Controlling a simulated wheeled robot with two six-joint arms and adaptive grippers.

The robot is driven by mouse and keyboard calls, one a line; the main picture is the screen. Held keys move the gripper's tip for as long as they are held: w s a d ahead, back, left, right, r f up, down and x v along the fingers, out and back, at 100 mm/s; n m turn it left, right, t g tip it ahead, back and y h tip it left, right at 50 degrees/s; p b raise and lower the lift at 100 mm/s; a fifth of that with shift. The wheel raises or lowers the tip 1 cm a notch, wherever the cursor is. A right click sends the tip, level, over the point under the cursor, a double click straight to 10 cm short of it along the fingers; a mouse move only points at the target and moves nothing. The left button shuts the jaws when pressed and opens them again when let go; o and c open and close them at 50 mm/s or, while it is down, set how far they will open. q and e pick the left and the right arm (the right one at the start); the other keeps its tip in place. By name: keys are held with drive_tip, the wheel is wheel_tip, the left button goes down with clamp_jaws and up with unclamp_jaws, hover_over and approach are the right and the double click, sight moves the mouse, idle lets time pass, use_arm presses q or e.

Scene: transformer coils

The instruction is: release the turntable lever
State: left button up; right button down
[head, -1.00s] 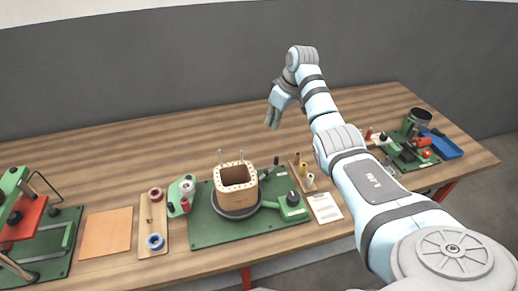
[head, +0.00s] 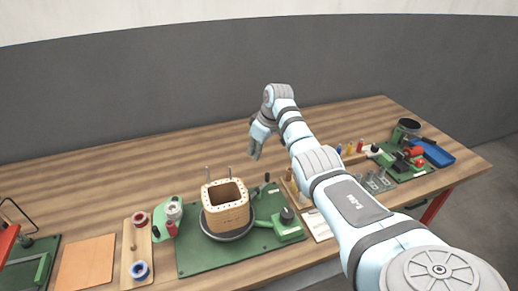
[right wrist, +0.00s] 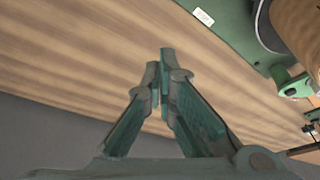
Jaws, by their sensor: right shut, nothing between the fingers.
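A square wooden coil former (head: 227,215) with two upright pins stands on a dark round turntable (head: 231,234), on a green baseplate (head: 190,262). To its right is a green arm-like part (head: 284,229) with a black knob (head: 287,215), which looks like the turntable lever. My right gripper (head: 254,152) is above the table behind the former, apart from it and from the lever. In the right wrist view its fingers (right wrist: 162,85) are shut and empty. The baseplate (right wrist: 228,32) shows there at upper right, beyond the fingertips. My left gripper is out of view.
A wooden strip with red and blue rings (head: 139,246) and an orange sheet (head: 87,262) lie at the left. A second green board (head: 415,172) and a blue tray (head: 433,152) are at the right. The table's back is clear.

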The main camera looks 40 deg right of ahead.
drive_tip(key=b+x, duration=0.3)
drive_tip(key=x, duration=0.2)
drive_tip(key=shift+f, duration=0.25)
drive_tip(key=s+p, duration=0.2)
drive_tip(key=s+d+p, duration=0.1)
drive_tip(key=shift+r, duration=0.25)
drive_tip(key=shift+s+d, duration=0.1)
drive_tip(key=shift+s, duration=0.3)
drive_tip(key=shift+f, duration=0.1)
